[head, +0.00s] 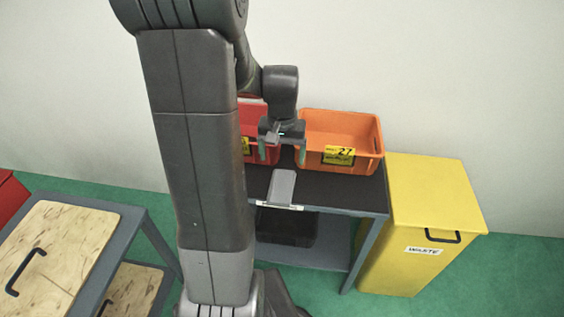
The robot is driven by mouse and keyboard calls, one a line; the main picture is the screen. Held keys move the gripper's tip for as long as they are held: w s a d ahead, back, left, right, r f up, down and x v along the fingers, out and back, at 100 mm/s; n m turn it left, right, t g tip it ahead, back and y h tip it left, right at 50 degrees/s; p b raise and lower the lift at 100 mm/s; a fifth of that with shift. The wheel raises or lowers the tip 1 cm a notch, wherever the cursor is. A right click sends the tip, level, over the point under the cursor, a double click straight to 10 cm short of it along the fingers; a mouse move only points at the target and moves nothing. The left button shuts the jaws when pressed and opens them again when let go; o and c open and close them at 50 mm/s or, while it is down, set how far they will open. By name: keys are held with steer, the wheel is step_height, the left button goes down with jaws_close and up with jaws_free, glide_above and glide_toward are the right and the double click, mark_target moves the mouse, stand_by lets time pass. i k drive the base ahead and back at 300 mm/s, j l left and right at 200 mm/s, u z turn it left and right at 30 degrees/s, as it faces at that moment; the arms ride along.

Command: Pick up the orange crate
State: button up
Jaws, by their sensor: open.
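The orange crate (372,162) stands upright on the right part of a dark-topped table (340,198), against the wall. A yellow label with "27" is on its front. My gripper (283,152) is open, with its fingers pointing down. In the picture it overlaps the left edge of the orange crate and the right part of a red crate (262,155). I cannot tell how high it is above them. I see nothing between its fingers.
My arm hides much of the red crate. A grey object (284,187) lies at the table's front edge. A black box (287,227) is on the lower shelf. A yellow waste bin (424,205) stands right of the table. A wood-topped cart (60,255) is at left.

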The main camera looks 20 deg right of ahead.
mark_target(323, 128)
steer(key=i+l+z, duration=0.1)
steer(key=l+z, duration=0.25)
steer(key=l, duration=0.15)
steer(key=i+l+z, duration=0.15)
steer(key=l+z, duration=0.15)
steer(key=l, duration=0.15)
